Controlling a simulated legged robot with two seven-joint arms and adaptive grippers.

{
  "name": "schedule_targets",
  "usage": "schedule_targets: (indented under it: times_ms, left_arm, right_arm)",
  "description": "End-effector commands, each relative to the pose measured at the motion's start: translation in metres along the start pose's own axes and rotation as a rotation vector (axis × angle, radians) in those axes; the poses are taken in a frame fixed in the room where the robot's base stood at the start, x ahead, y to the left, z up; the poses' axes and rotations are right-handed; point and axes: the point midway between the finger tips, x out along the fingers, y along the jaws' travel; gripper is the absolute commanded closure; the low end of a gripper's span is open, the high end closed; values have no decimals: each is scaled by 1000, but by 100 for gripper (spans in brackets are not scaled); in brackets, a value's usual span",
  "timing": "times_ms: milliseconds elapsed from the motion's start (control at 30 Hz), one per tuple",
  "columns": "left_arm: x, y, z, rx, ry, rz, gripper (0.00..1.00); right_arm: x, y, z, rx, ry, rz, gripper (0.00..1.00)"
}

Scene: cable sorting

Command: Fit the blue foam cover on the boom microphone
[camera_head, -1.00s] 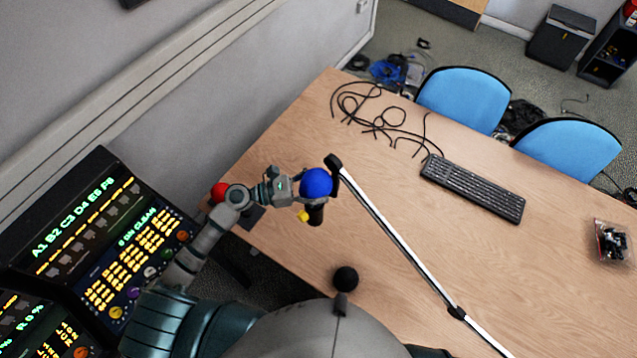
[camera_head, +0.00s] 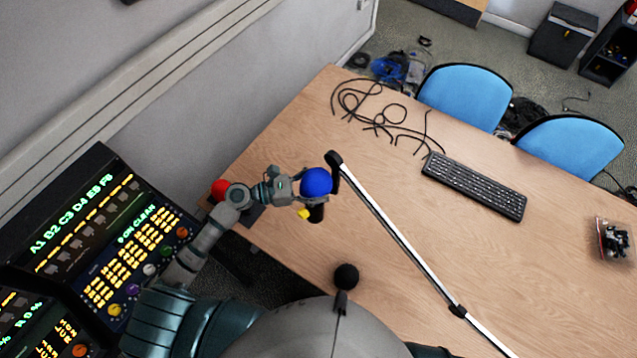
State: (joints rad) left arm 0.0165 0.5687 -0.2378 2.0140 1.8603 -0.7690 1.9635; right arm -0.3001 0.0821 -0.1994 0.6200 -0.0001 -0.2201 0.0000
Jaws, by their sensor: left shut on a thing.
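The blue foam cover (camera_head: 316,181) is a round ball beside the top end of the boom arm (camera_head: 400,238). A short black microphone body (camera_head: 316,213) shows directly below the cover. From this angle I cannot tell whether the cover is around it or only in front of it. My left gripper (camera_head: 300,186) reaches in from the left and is shut on the blue foam cover; its fingertips are partly hidden. A small yellow part (camera_head: 304,213) shows just below the gripper. My right gripper is out of view.
A red ball (camera_head: 220,188) is behind my left wrist at the table's left edge. A black ball on a stem (camera_head: 346,277) is near the front edge. Loose black cables (camera_head: 380,120), a keyboard (camera_head: 474,186) and a bag of small parts (camera_head: 614,241) lie on the wooden table (camera_head: 540,270).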

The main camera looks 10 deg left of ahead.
Motion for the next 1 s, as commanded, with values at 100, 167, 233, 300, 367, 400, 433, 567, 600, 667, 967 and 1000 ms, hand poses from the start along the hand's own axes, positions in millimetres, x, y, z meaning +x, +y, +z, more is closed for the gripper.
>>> schedule_targets:
  times_ms: [100,167,233,300,367,400,433,567,600,667,967,1000]
  left_arm:
    - [0,0,-4,-1,0,0,63]
    - [0,0,-6,-1,0,0,63]
    - [0,0,-7,-1,0,0,63]
    - [0,0,-9,-1,0,0,63]
    - [0,0,-11,-1,0,-1,63]
    - [0,0,-12,-1,0,-1,63]
    - [0,0,-13,-1,0,-1,63]
    - [-1,0,-17,-2,0,-1,63]
    - [-1,0,-18,-2,1,-1,63]
    - [-1,0,-20,-2,1,-1,63]
    - [-1,0,-28,-2,2,-2,63]
    - [-1,0,-29,-2,2,-2,63]
  right_arm:
    - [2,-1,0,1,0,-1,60]
    - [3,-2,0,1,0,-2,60]
    - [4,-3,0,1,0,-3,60]
    - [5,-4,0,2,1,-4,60]
    - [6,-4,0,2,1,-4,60]
    - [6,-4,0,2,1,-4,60]
    - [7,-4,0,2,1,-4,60]
    - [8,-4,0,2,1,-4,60]
    - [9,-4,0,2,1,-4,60]
    - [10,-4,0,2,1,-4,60]
    - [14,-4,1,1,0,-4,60]
    - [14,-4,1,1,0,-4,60]
